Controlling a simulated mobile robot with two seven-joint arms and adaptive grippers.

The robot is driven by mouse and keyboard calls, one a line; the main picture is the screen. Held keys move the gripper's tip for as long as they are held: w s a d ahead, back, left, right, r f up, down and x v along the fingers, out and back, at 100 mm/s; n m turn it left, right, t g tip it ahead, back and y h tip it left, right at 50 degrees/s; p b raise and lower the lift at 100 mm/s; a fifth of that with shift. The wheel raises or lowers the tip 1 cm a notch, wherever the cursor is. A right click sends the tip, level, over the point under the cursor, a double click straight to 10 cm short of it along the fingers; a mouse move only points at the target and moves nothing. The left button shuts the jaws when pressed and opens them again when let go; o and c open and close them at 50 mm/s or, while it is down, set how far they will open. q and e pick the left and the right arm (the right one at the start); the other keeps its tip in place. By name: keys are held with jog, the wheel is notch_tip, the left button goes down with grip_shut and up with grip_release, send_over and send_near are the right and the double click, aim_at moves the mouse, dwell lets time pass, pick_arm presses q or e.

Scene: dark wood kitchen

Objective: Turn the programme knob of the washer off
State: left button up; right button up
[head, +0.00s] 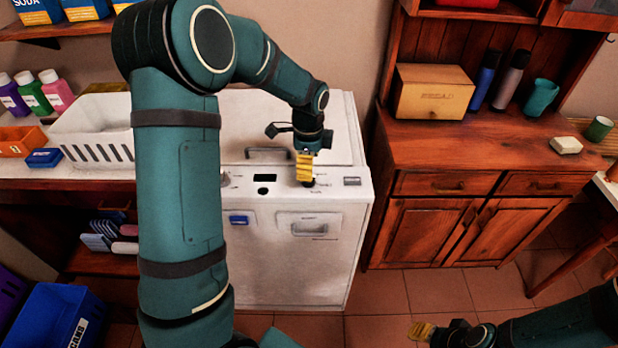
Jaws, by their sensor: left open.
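The white washer (265,265) stands against the wall in the middle of the head view, its control panel along the top front edge. A dark knob (309,184) on the panel is partly hidden under the yellow fingertips of my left gripper (305,168). The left gripper points down and is open at this knob; I cannot tell whether it touches it. Another dark round control (263,191) sits left of it, below a black display (265,178). Part of a knob (224,180) shows beside my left arm. My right gripper (421,331) is low at right, away from the washer; its opening is unclear.
A white basket (95,125) stands on the counter left of the washer. A wooden cabinet (460,200) with a bread box (433,92) is close on the right. A blue crate (55,318) is on the floor at left. The tiled floor before the cabinet is clear.

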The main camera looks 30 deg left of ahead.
pick_arm(q)
jog(key=shift+f+b, duration=0.3)
jog(key=shift+f, duration=2.05)
grip_shut()
